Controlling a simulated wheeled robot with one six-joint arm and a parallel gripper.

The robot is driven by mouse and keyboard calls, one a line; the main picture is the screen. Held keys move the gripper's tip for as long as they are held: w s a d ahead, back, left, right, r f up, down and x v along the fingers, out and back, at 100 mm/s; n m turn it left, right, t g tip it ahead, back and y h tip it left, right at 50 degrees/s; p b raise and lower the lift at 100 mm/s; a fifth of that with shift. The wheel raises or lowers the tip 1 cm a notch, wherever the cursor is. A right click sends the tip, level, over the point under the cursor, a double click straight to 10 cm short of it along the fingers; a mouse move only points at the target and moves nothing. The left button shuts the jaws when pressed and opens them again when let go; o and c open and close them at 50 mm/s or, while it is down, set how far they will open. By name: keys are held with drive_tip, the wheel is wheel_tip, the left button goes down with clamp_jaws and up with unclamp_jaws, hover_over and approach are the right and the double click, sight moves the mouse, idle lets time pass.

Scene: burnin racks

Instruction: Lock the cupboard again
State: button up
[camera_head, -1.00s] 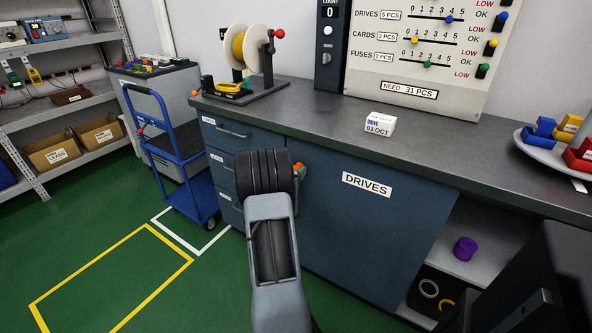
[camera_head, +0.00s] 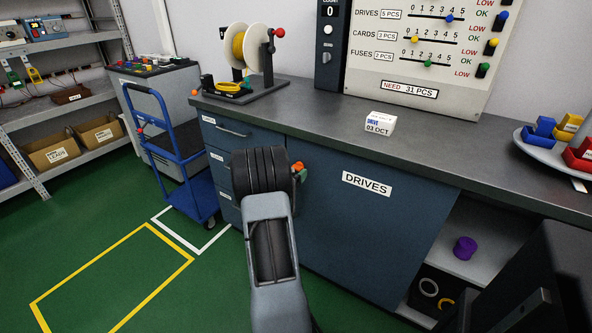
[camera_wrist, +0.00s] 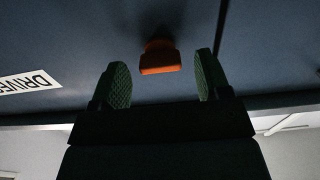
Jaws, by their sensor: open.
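The cupboard is the blue door labelled DRIVES (camera_head: 350,235) under the worktop, and it looks closed. An orange key or knob (camera_head: 298,168) sits near the door's upper left edge, partly hidden by my arm, with a bit of green beside it. In the wrist view the orange piece (camera_wrist: 160,58) stands out from the blue door (camera_wrist: 60,50), between and just beyond my fingertips. My gripper (camera_wrist: 160,82) is open around empty space, with no contact visible. The DRIVES label (camera_wrist: 28,85) shows at the wrist view's left.
The worktop (camera_head: 300,115) juts out above the door. Drawers (camera_head: 225,160) lie to the left and an open shelf (camera_head: 470,250) to the right. A blue trolley (camera_head: 175,165) stands left of the drawers. Green floor (camera_head: 90,225) at the left is clear.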

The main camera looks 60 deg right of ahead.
drive_tip(key=a+p, duration=0.1)
drive_tip(key=a, duration=1.1)
drive_tip(key=shift+a, duration=0.15)
